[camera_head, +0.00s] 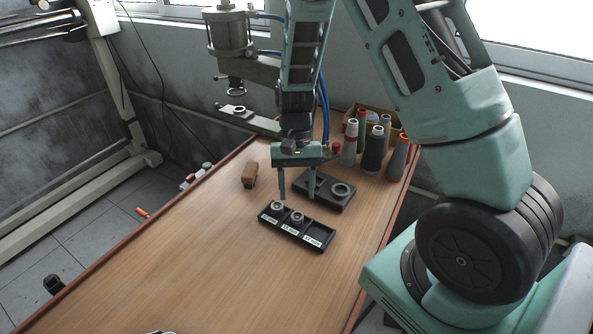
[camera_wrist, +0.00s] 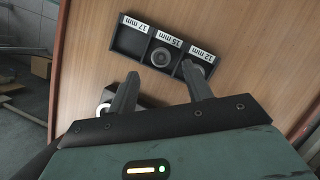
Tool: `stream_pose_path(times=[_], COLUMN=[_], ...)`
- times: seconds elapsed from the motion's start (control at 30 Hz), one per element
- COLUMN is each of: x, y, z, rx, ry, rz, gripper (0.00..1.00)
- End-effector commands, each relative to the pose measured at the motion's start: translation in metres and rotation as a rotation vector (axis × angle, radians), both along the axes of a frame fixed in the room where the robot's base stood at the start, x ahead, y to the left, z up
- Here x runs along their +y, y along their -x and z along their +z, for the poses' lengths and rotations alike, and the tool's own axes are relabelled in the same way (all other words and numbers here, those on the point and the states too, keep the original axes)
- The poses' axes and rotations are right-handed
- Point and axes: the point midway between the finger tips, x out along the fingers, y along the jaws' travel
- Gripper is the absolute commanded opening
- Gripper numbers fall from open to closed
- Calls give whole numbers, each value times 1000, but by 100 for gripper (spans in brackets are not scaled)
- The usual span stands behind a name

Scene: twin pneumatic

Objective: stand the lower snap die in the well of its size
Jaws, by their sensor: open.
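A black tray (camera_head: 316,246) with three labelled wells stands on the table. In the wrist view (camera_wrist: 118,45) its labels read 17 mm, 15 mm and 12 mm. A round metal die (camera_wrist: 161,57) sits in the 15 mm well and another (camera_wrist: 193,72) in the 12 mm well; the 17 mm well is empty. A dark block (camera_head: 325,201) behind the tray bears a pale ring (camera_head: 341,190). I cannot tell which round piece is the lower snap die. My gripper (camera_head: 297,192) is open and empty, pointing down near the block and tray; a finger hides part of the block.
A pneumatic press (camera_head: 232,38) stands at the back, with a light ring on its lower arm (camera_head: 262,127). Thread cones (camera_head: 373,149) stand in and near a box at the back right. The near table is mostly clear.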

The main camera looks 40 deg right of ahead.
Motion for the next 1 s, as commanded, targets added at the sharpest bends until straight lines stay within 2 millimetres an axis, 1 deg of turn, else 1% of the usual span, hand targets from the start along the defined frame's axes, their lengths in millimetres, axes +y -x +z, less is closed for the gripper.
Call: stream_pose_path(times=[0.1, 0.2, 0.37, 0.47, 0.53, 0.57, 0.6, 0.67, 0.7, 0.77, 0.8, 0.9, 1.0], x=[-5, -9, -11, 1, 24, 37, 57, 88, 107, 133, 148, 172, 183], y=[-9, -14, -17, -15, -8, -2, 7, 26, 41, 66, 84, 124, 155], z=[21, 36, 50, 59, 69, 74, 82, 95, 103, 113, 119, 129, 133], rx=[-6, -5, -2, -18, -47, -65, -92, -141, -175, -227, -260, -338, -397], ry=[2, 0, 0, -9, -22, -30, -40, -56, -64, -74, -78, -79, -74], rz=[0, 0, 3, 44, 123, 172, 246, 378, 473, 618, 714, 927, 1091], gripper=[50, 50, 50, 50, 50, 50, 50, 50, 50, 50, 50, 50, 50])
